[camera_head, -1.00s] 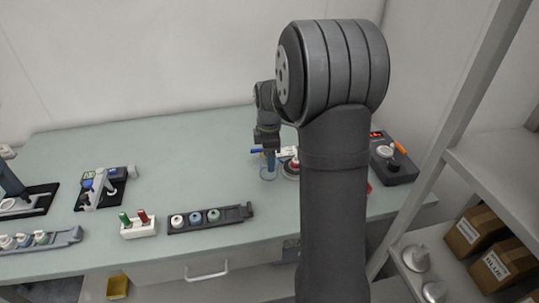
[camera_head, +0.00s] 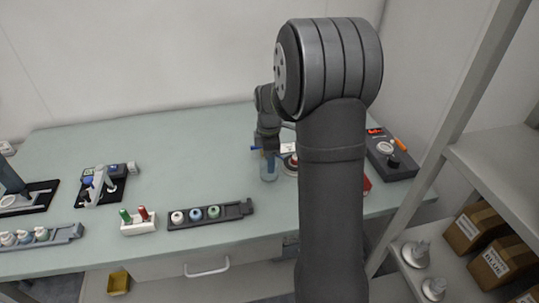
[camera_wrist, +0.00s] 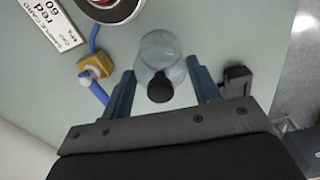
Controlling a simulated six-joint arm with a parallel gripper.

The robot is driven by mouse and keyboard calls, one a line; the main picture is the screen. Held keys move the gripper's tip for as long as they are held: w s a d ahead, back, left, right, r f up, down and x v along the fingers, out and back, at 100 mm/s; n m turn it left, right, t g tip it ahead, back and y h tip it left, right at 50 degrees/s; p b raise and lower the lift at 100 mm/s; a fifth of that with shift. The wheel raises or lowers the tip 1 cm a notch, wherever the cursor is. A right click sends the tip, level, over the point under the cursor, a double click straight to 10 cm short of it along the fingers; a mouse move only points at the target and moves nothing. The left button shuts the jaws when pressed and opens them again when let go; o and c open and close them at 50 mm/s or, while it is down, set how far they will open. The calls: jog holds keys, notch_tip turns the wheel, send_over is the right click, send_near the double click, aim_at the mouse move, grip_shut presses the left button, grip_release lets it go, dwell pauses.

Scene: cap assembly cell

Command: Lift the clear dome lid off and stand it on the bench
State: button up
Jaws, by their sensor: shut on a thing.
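The clear dome lid (camera_wrist: 161,52) with its black knob (camera_wrist: 160,88) is between the fingers of my gripper (camera_wrist: 163,90) in the wrist view. My gripper is shut on the lid. In the head view the clear dome lid (camera_head: 269,172) shows faintly below my gripper (camera_head: 268,154), at or close to the bench top (camera_head: 235,160). I cannot tell whether its rim touches the bench. The lid is beside the round dish (camera_wrist: 112,8), not over it.
A sample card (camera_wrist: 53,22) and a blue cable with a yellow block (camera_wrist: 96,66) lie near the lid. A dark tray of caps (camera_head: 209,214) and a white holder (camera_head: 138,224) stand nearer the front. A dark control box (camera_head: 392,158) is at right. Bench left of the lid is clear.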

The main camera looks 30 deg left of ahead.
jog(key=shift+f, duration=0.15)
dwell(0.3)
jog(key=shift+f, duration=0.3)
jog(key=shift+f, duration=0.25)
dwell(0.6)
jog(key=o, duration=1.1)
jog(key=shift+o, duration=0.2)
jog(key=shift+r, duration=3.5)
jog(key=shift+f, duration=0.1)
